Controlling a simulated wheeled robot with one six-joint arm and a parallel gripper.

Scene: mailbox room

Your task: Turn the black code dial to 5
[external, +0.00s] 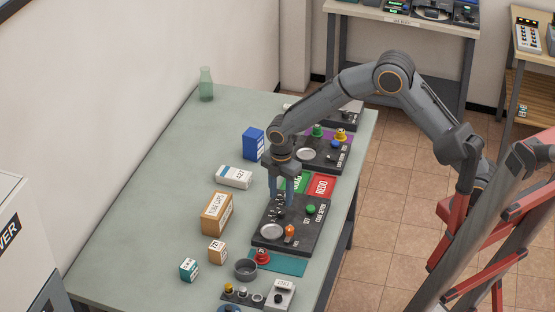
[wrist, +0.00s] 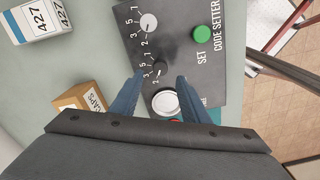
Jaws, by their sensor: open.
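The black code dial (wrist: 160,69) sits on the dark code setter panel (wrist: 180,15) in the wrist view. The numbers 7, 5, 3 and 2 run around its left side. I cannot tell which one it points to. My gripper (wrist: 161,77) is open, with its fingertips at the left and right of the dial; contact cannot be made out. A pale grey dial (wrist: 149,22) with its own numbers lies just above the black one. In the external view my gripper (external: 281,201) points down over the panel (external: 300,240); the black dial is not clear there.
On the panel are a green button (wrist: 201,40) and a round silver disc (wrist: 165,103); an orange knob (external: 290,231) shows in the external view. Boxes (external: 217,212) stand left of the panel. Red and green mats (external: 321,184) and another panel (external: 320,165) lie behind it.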

